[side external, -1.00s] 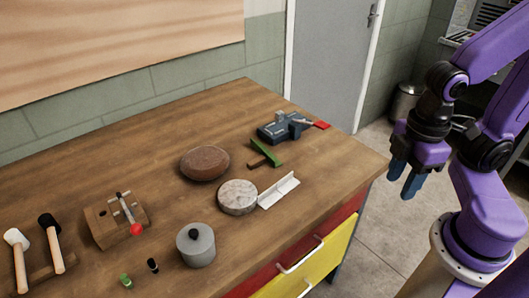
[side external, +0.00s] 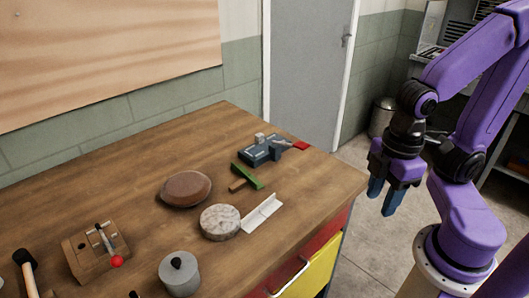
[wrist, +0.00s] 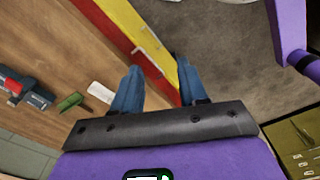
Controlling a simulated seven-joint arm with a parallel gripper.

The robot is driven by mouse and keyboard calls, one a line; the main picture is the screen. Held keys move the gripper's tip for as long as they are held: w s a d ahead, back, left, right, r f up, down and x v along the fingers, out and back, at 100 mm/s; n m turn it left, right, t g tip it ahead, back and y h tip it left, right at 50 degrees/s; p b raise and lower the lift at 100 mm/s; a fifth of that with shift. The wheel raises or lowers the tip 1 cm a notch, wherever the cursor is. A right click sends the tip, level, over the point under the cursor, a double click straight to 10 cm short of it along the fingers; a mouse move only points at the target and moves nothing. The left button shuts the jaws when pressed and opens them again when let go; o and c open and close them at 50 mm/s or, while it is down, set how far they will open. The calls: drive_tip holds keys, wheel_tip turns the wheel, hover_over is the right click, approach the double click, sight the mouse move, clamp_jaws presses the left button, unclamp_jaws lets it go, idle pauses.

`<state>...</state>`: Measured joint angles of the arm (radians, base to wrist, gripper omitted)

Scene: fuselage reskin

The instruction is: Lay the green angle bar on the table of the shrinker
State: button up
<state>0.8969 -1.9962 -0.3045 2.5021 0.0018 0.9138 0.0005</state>
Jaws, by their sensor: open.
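The green angle bar (side external: 249,176) lies on the wooden bench, with a small brown piece against or under it. It also shows in the wrist view (wrist: 70,102) at the left. The shrinker appears to be the blue-grey machine with a red end (side external: 262,150), just behind the bar, near the bench's right end; it also shows in the wrist view (wrist: 38,99). No bar is on it. My gripper (side external: 385,195), with blue fingers, is open and empty, off the bench's right end and away from the bar. In the wrist view its fingers (wrist: 158,68) stand apart.
A pale angle piece (side external: 262,213), a round grey block (side external: 220,222), a brown leather-like pad (side external: 186,188) and a lidded grey pot (side external: 180,274) share the bench (side external: 130,165). A wooden block with a red-knobbed lever (side external: 97,251) stands left. Floor is clear beneath my gripper.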

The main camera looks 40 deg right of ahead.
idle(0.3)
drive_tip(key=shift+c, duration=0.8)
